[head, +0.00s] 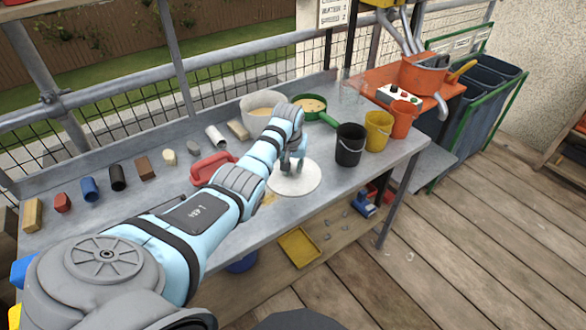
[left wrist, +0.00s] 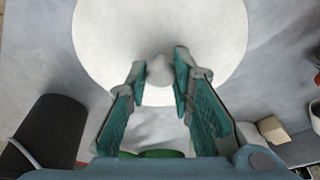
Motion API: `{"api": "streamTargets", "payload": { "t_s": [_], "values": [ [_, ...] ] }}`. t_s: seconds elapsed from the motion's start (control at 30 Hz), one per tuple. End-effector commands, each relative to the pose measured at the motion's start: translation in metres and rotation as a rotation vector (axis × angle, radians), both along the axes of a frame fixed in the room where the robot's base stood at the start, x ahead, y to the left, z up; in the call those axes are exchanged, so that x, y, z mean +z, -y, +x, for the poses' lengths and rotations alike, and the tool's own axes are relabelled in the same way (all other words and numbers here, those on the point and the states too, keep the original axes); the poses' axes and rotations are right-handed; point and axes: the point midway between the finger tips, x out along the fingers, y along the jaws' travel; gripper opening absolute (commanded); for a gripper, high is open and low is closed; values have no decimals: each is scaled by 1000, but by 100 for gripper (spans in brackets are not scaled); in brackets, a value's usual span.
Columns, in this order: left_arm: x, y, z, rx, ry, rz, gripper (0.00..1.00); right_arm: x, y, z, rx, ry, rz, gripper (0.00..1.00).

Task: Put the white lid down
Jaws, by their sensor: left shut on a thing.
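The white lid (head: 296,178) is a flat round disc at the front middle of the metal bench in the head view. It also fills the top of the left wrist view (left wrist: 205,40), with a pale knob (left wrist: 160,70) at its centre. My left gripper (head: 290,165) is over the lid, and its teal fingers (left wrist: 158,80) are shut on the knob. I cannot tell whether the lid rests on the bench or hangs just above it. My right gripper is not in view.
A white tub (head: 262,112) and a green-handled pan (head: 312,106) stand behind the lid. Black (head: 350,146), yellow (head: 378,130) and orange buckets (head: 403,119) stand to the right.

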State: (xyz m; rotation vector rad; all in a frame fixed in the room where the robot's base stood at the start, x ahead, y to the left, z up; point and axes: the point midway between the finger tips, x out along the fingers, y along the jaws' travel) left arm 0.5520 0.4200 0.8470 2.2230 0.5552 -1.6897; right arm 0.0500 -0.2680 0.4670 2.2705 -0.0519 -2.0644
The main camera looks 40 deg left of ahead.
Motion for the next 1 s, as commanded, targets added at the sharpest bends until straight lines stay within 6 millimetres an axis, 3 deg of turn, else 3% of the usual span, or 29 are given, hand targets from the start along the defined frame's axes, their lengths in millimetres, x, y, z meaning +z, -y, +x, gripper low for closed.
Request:
{"api": "streamTargets", "payload": {
  "t_s": [0.27, 0.3, 0.43, 0.77, 0.87, 1.0],
  "values": [
    [-2, 0, 0, 0, -1, 0, 0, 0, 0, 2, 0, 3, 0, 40],
    [-2, 0, 0, 0, -2, 0, 23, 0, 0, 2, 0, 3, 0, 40],
    [-2, 0, 0, 0, -1, 0, 42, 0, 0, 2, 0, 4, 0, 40],
    [2, 0, 0, 0, 0, 0, 42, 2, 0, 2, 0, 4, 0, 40],
    [13, 1, -2, 1, 1, 1, 42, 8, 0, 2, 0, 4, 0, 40],
    [47, 5, -9, -1, 3, 2, 42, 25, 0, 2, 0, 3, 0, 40]
  ]
}}
